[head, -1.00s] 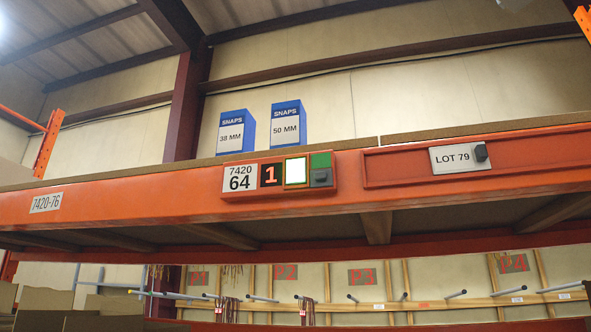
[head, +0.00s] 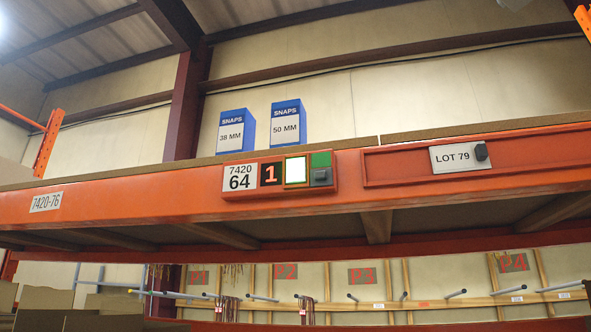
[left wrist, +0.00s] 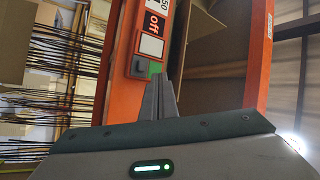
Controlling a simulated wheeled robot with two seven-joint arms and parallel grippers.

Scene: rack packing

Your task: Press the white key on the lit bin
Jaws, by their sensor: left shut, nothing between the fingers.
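In the head view a control panel (head: 280,194) sits on the orange beam. It carries the label 7420 64, a display (head: 271,174) reading 1, a bright white key (head: 296,171) and a grey key (head: 321,177) on green. My left gripper (left wrist: 160,83) shows only in the left wrist view, shut and empty. Its tips are near the green end of a panel whose display (left wrist: 154,23) reads off and whose white key (left wrist: 151,46) looks dull. I cannot tell whether the tips touch anything. My right gripper is in neither view.
Two blue SNAPS boxes (head: 286,124) stand on the shelf above the lit panel. A LOT 79 label (head: 455,158) with a dark block is to the right on the beam. Below, several pegs (head: 456,294) stick out from a wooden rack. A cardboard box (left wrist: 203,38) shows in the left wrist view.

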